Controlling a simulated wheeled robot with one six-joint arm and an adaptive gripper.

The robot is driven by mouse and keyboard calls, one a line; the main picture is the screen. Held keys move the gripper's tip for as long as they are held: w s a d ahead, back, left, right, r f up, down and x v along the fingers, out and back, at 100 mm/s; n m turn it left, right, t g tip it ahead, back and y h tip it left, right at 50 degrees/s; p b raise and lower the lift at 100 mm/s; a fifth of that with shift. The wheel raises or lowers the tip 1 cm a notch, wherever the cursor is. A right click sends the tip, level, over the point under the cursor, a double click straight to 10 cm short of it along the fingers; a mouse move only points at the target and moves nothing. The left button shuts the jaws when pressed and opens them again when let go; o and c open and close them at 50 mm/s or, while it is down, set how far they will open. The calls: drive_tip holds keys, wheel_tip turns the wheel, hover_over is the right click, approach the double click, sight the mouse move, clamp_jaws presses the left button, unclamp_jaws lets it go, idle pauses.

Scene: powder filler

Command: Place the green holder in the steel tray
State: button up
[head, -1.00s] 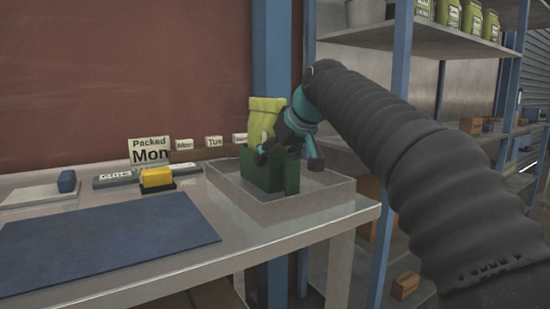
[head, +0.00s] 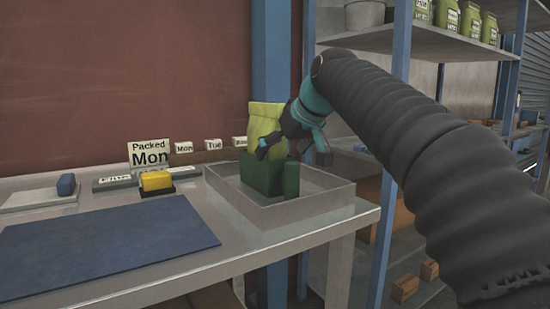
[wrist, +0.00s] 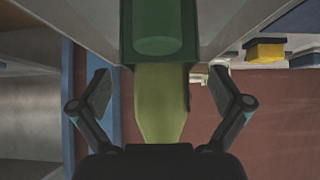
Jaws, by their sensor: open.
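The dark green holder (head: 262,176) stands upright inside the steel tray (head: 300,211), towards its back left. A yellow-green pouch (head: 264,121) stands up out of the holder. My gripper (head: 293,154) is open, just above and to the right of the holder. In the wrist view the holder (wrist: 160,35) is at the top centre, with the pouch (wrist: 158,105) below it. My two fingers (wrist: 160,92) are spread on either side of the pouch, apart from it. The holder's base is partly hidden by the tray wall.
A blue mat (head: 105,240) lies on the table's left. A yellow block (head: 156,180) sits in a dark base behind it, near day cards (head: 149,153). A blue post (head: 270,60) stands behind the tray. A shelf rack (head: 400,120) stands at the right.

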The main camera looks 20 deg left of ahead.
drive_tip(key=v, duration=0.9)
drive_tip(key=shift+p, duration=0.4)
drive_tip(key=s+d+f+m+h, duration=0.2)
drive_tip(key=s+d+f+m, duration=0.15)
drive_tip(key=d+f, duration=0.45)
drive_tip(key=s+d+f+m+h, duration=0.2)
drive_tip(key=s+d+f, duration=0.35)
drive_tip(key=d, duration=0.55)
drive_tip(key=s+d+f+m+h, duration=0.1)
drive_tip(key=s+d+f, duration=0.4)
drive_tip(key=f, duration=0.6)
drive_tip(key=s+d+f+m+h, duration=0.1)
drive_tip(key=s+d+f+m, duration=0.2)
drive_tip(key=s+f, duration=0.7)
drive_tip(key=d+f, duration=0.1)
drive_tip(key=d, duration=0.1)
drive_tip(key=shift+s+d+h, duration=0.3)
drive_tip(key=shift+d+h, duration=0.1)
